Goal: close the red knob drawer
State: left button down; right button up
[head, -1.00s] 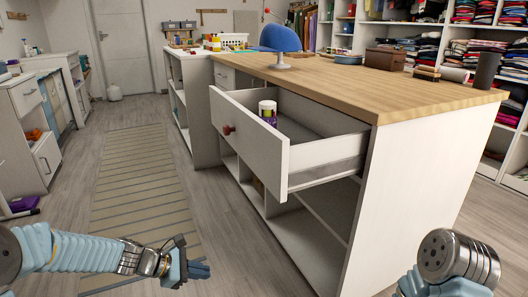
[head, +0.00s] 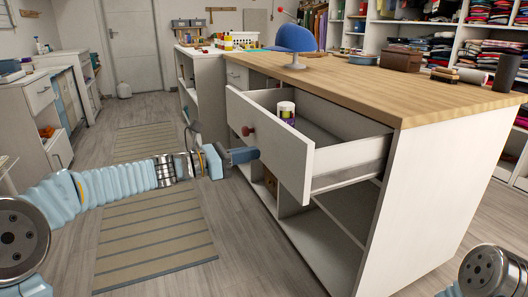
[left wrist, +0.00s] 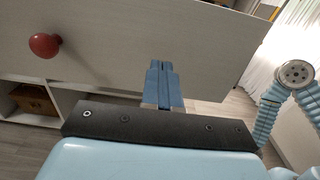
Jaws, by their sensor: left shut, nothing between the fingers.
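The drawer (head: 290,157) in the wooden-topped counter is pulled well out, its white front facing left. Its red knob (head: 248,131) is at the middle of the front. My left gripper (head: 250,155) is shut and empty, just in front of the drawer front and a little below the knob. In the left wrist view, the closed fingers (left wrist: 162,72) point at the white drawer front (left wrist: 120,30), with the red knob (left wrist: 44,45) to their left. I cannot tell whether the fingertips touch the front. My right gripper is out of view.
A white and purple jar (head: 286,112) stands inside the drawer. Open shelves (head: 330,240) lie below it. The wooden countertop (head: 400,92) holds a wooden box (head: 401,59). The floor with a striped rug (head: 160,245) is clear on the left.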

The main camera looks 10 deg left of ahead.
aim_at(275, 148)
pick_arm(q)
jog(key=shift+x, duration=2.15)
jog(key=shift+w+d, duration=0.1)
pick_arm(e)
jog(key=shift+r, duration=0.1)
